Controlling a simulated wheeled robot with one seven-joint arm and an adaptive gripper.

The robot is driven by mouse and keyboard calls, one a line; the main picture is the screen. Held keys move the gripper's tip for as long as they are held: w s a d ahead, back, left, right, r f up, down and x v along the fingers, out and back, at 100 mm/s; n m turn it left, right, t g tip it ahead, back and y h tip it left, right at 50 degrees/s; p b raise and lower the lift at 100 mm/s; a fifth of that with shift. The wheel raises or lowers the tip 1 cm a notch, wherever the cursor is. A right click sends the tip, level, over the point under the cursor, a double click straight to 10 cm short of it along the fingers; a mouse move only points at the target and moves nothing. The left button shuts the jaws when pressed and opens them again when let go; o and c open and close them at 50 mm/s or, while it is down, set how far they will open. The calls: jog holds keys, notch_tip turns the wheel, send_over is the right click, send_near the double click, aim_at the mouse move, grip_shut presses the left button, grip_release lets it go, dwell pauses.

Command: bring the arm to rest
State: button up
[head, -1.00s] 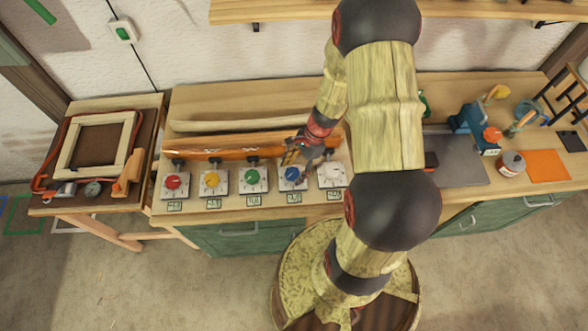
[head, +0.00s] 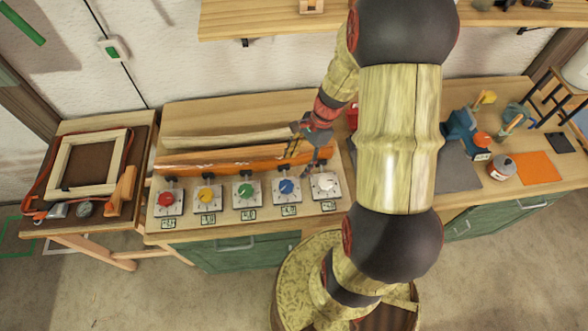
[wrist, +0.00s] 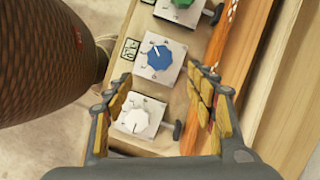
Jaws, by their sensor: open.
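My gripper (head: 305,150) is above the workbench, over the orange-brown lath and near the blue and white dials in the head view. In the wrist view my gripper (wrist: 165,105) has its two padded fingers spread apart with nothing held between them. The white dial (wrist: 137,122) shows between the fingers, below them, and the blue dial (wrist: 160,57) lies beyond. In the head view the blue dial (head: 287,187) and white dial (head: 323,183) sit at the right end of the dial row.
A red dial (head: 166,199), yellow dial (head: 207,195) and green dial (head: 246,190) continue the row leftward. A pale lath (head: 225,138) lies behind the orange-brown lath (head: 215,160). A wooden frame (head: 62,163) lies on the left table. A shelf (head: 270,23) runs along the wall above.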

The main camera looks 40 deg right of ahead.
jog(key=shift+d+r, duration=0.15)
jog(key=shift+r, duration=0.25)
dwell(0.3)
jog(key=s+a+r+n+t+h+b, duration=0.2)
jog(key=s+a+r+n+b, duration=0.2)
jog(key=n, duration=0.5)
jog(key=s+a+r+n+t+h+b, duration=0.2)
jog(key=s+a+r+n+b, duration=0.3)
jog(key=a+r+n+b, duration=0.3)
jog(key=shift+a+r+n+t, duration=0.5)
jog(key=shift+a+r+n, duration=0.8)
jog(key=shift+r, duration=0.35)
